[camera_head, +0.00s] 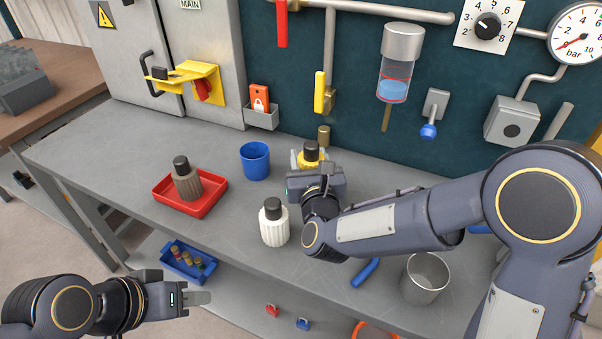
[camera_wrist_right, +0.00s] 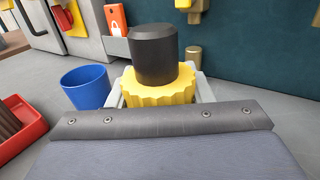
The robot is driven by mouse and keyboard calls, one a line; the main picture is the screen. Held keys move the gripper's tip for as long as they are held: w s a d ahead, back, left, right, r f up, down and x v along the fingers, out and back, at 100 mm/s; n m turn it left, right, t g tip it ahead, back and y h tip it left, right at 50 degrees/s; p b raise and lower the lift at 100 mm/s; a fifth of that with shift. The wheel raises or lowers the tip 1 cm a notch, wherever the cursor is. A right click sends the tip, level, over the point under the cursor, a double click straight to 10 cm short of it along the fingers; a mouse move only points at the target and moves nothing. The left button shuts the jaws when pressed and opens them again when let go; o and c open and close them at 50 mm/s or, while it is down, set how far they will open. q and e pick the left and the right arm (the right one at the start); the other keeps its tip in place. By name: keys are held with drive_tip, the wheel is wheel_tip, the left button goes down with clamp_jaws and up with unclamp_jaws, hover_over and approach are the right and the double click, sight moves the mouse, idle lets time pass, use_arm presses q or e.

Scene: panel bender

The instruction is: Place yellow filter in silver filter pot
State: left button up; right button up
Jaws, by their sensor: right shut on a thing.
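The yellow filter (camera_head: 310,156) has a ribbed yellow body and a black cap, and stands upright at the back of the grey bench. My right gripper (camera_head: 309,164) is shut on it. In the right wrist view the filter (camera_wrist_right: 160,85) sits between the two pale fingers, its lower part hidden by the gripper body. A silver open pot (camera_head: 426,277), which looks empty, stands near the bench's front edge, right of my right gripper. My left gripper (camera_head: 203,298) is low at the front left, away from the bench objects; its fingers are seen edge-on, so their opening is unclear.
A white filter (camera_head: 273,222) stands close to my right gripper. A brown filter (camera_head: 187,183) stands in a red tray (camera_head: 208,201). A blue cup (camera_head: 255,161) is between the tray and the yellow filter. A blue handle (camera_head: 365,272) lies near the pot.

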wheel_tip(320, 180, down, 4)
drive_tip(key=shift+f, duration=0.1)
